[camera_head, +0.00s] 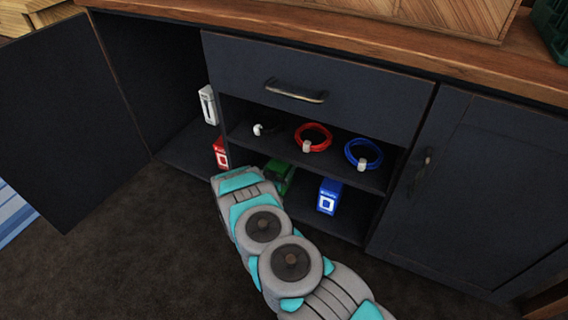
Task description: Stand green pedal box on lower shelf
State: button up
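The green pedal box (281,175) is partly visible on or just above the lower shelf (345,225), left of the blue box. Its left and lower parts are hidden by my arm. The end of my arm, with my gripper (238,181), is at the front of the lower shelf, close beside the green box. The fingers are hidden, so I cannot tell whether they are open or shut, or whether they touch the box.
A blue box (329,196) stands right of the green one. A red box (221,153) and a white box (208,105) are at left. The left cabinet door (65,135) is open.

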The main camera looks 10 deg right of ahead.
aim_at(281, 174)
jog(key=v, duration=1.1)
jog(key=shift+a+b, duration=0.15)
jog(key=shift+b, duration=0.15)
jog(key=shift+s, duration=0.15)
